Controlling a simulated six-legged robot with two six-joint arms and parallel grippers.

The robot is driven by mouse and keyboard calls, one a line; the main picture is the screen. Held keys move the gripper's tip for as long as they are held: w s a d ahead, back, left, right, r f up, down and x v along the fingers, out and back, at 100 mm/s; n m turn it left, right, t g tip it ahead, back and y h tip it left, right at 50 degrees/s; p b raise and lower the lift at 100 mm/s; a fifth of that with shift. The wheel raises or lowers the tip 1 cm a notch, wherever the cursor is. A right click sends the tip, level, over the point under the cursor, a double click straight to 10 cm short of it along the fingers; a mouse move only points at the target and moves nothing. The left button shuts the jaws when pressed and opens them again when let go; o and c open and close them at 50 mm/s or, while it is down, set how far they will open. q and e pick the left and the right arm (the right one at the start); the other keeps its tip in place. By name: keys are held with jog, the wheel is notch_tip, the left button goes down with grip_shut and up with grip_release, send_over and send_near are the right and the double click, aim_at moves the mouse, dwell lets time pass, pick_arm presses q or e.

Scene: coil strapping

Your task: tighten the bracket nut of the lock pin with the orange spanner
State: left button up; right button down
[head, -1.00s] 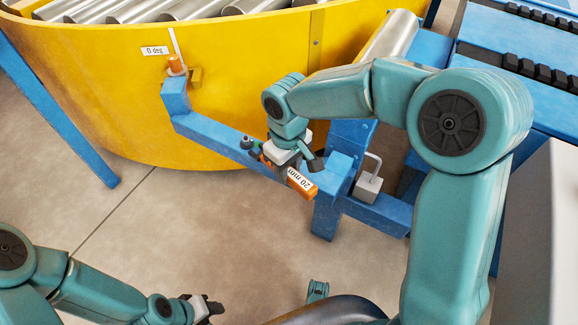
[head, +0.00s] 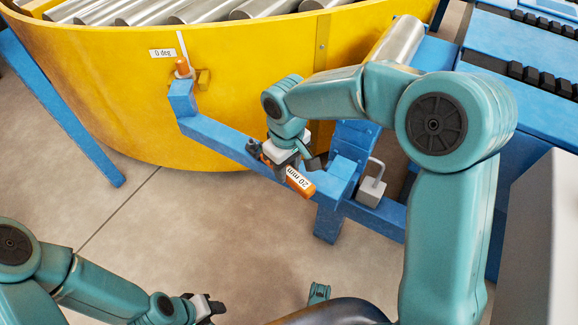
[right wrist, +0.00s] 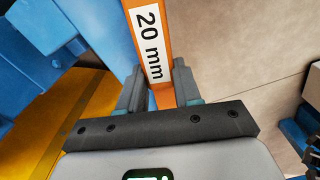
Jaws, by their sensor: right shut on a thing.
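My right gripper (head: 283,160) is shut on the orange spanner (head: 299,182), labelled "20 mm", in front of the blue beam. The spanner also shows in the right wrist view (right wrist: 150,45), running up between the fingers; its far end is out of that frame. In the head view its working end is hidden around my gripper, so I cannot tell whether it sits on the nut. The lock pin (head: 182,67) has an orange grip and stands at the left end of the blue beam, by the drum. My left gripper (head: 212,308) is low at the left, apart from everything; its jaw opening is unclear.
The yellow drum (head: 250,75) with metal rollers and a "0 deg" label fills the back. The blue beam (head: 215,133) runs to a blue post. A grey padlock-like block (head: 371,191) stands right of the post. The floor (head: 170,215) in front is clear.

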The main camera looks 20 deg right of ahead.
jog(key=shift+w+a+p, duration=0.25)
jog(key=shift+w+p, duration=0.15)
jog(key=shift+w, duration=0.2)
jog(key=shift+w+a+p, duration=0.25)
jog(key=shift+w+p, duration=0.1)
jog(key=shift+w, duration=0.2)
dwell(0.8)
dwell(0.4)
jog(key=shift+s+a+m+b, duration=0.15)
jog(key=shift+s+a+m, duration=0.05)
jog(key=shift+a+m, duration=0.4)
jog(key=shift+s+a+m+b, duration=0.15)
jog(key=shift+a+m, duration=0.3)
jog(key=shift+m, duration=0.15)
jog(key=shift+a, duration=0.1)
jog(key=shift+a+m, duration=1.05)
jog(key=shift+m, duration=0.15)
